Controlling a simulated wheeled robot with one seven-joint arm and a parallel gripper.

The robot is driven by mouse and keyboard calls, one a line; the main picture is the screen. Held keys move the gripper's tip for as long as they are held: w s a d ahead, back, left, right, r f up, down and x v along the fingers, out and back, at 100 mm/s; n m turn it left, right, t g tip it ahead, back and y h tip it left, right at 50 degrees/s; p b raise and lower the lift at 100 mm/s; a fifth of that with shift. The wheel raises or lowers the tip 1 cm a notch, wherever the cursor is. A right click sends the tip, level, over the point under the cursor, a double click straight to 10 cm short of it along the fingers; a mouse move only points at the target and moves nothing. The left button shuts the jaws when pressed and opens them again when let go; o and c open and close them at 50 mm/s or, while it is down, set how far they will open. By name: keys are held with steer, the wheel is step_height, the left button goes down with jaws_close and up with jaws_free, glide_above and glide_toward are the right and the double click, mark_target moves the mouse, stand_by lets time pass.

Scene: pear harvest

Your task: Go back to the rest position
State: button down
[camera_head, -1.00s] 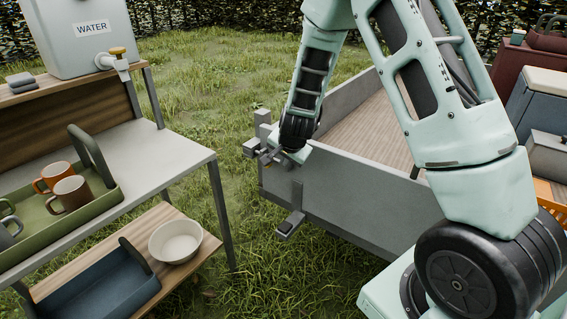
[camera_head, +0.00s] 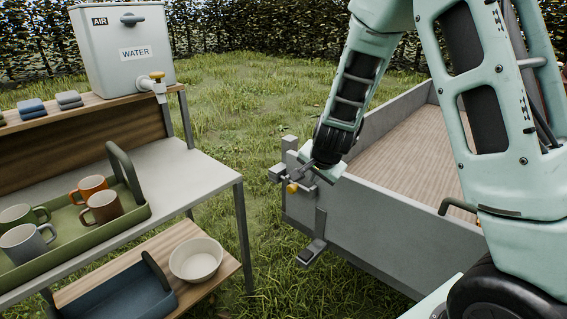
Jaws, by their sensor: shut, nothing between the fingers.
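My arm comes down from the top right and bends toward the near left corner of a grey trailer (camera_head: 385,212). My gripper (camera_head: 295,177) is at the arm's lower end, in front of that corner. It is small in the picture; it looks shut and carries nothing that I can see. A small yellow knob (camera_head: 292,188) shows right by the fingers. I cannot tell whether the fingers touch it or the trailer's corner fittings.
A table (camera_head: 178,165) at the left carries a green tray (camera_head: 95,235) with several mugs. A white bowl (camera_head: 196,259) and a blue bin (camera_head: 120,295) are on its lower shelf. A water tank (camera_head: 124,52) stands behind. Grass (camera_head: 245,100) lies open between table and trailer.

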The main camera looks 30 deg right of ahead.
steer(key=s+a+r+n+g+y, duration=0.1)
steer(key=s+a+r+n, duration=0.15)
steer(key=a, duration=0.35)
steer(key=s+a+r+n+y, duration=0.1)
steer(key=s+a+n+y, duration=0.1)
steer(key=s+a+n, duration=0.3)
steer(key=s+a+r+n+g+y, duration=0.1)
steer(key=s+a, duration=0.1)
steer(key=a, duration=0.6)
steer(key=s+a+r+n+g, duration=0.2)
steer(key=s+n, duration=0.4)
steer(key=s, duration=0.4)
steer(key=s+a+r+n+g+h+p, duration=0.1)
steer(key=s+a+r+n+g, duration=0.1)
steer(key=s+n, duration=0.4)
steer(key=s+a, duration=0.1)
steer(key=s, duration=0.4)
steer(key=shift+a+r, duration=0.15)
steer(key=shift+a, duration=0.1)
